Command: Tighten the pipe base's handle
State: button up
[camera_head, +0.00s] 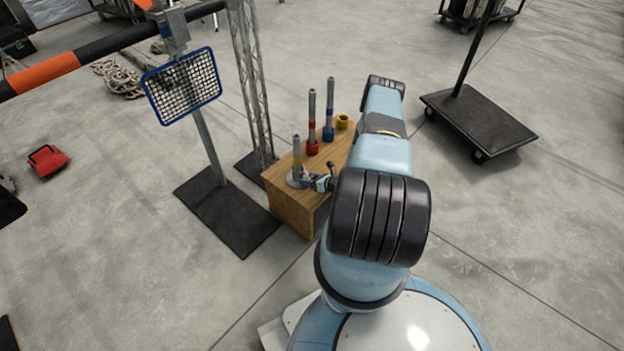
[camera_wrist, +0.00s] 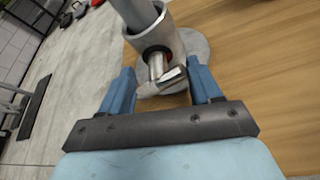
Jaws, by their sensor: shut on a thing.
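The pipe base (camera_head: 293,181) is a round grey disc with a metal socket at the near left of a wooden box top. A grey pipe (camera_head: 297,152) stands upright in it; the base also shows in the wrist view (camera_wrist: 203,50). The handle (camera_wrist: 158,84) is a small metal bar on a short screw coming out of the socket's side. My gripper (camera_wrist: 163,80) is low beside the socket, with its blue fingers shut on the handle. In the head view my gripper (camera_head: 322,183) is small and the handle cannot be made out.
A stand with a mesh panel (camera_head: 183,86) is left; a black trolley (camera_head: 482,122) is right.

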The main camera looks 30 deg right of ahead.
jog(key=shift+d+m, duration=0.35)
jog(key=shift+m, duration=0.15)
jog(key=shift+w, duration=0.1)
jog(key=o, duration=0.8)
jog(key=shift+o, duration=0.6)
jog(key=shift+a, duration=0.1)
jog(key=v, duration=1.3)
jog(key=shift+s+d, duration=0.3)
jog(key=shift+d, duration=0.1)
jog(key=shift+w, duration=0.1)
